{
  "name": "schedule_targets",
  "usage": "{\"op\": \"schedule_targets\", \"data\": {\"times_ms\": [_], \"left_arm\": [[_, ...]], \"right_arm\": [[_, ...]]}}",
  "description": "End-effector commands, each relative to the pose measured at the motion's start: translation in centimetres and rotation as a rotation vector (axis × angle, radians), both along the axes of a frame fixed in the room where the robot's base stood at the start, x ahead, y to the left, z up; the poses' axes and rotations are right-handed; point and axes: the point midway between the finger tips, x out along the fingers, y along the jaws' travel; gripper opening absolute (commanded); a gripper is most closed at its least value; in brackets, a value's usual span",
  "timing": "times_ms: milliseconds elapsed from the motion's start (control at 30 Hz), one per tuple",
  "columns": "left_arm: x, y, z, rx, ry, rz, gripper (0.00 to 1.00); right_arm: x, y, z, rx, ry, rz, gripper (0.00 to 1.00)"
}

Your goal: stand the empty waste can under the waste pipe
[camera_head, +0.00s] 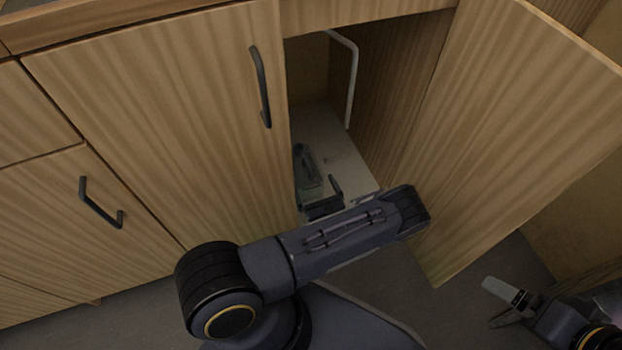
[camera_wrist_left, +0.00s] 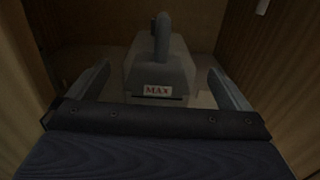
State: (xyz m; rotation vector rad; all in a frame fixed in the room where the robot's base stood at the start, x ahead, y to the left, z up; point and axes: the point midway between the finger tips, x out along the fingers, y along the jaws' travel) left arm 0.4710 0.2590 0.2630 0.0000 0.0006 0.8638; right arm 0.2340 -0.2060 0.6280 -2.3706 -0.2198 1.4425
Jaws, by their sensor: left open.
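The waste can (camera_head: 306,163) is a grey-green can on the cupboard's pale floor, left of the waste pipe. In the left wrist view the can (camera_wrist_left: 158,70) has a handle on top and a MAX label on its near face; whether it is empty cannot be seen. The white waste pipe (camera_head: 353,80) hangs down inside the cupboard, its lower end above the floor. My left gripper (camera_head: 318,190) is open at the can's near side. In the wrist view its fingers (camera_wrist_left: 158,78) are on either side of the can. My right gripper (camera_head: 507,302) is open and empty at lower right.
The right cupboard door (camera_head: 515,110) stands wide open. The left door (camera_head: 170,110) is shut and hides part of the interior. The cupboard floor (camera_head: 345,160) is clear below and right of the pipe. A drawer handle (camera_head: 100,205) sticks out at left.

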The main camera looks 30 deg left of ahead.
Motion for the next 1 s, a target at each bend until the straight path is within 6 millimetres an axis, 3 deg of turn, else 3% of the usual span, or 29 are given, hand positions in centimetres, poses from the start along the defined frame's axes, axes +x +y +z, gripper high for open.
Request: {"op": "schedule_targets", "data": {"times_ms": [467,1000], "left_arm": [[0.3,0.3,-0.1,-0.001,-0.001,0.001,1.00],[4.7,5.6,-0.1,-0.001,-0.002,0.002,1.00]], "right_arm": [[0.0,0.0,-0.2,0.000,0.000,0.000,1.00],[0.0,0.0,-2.4,0.000,0.000,0.000,1.00]]}}
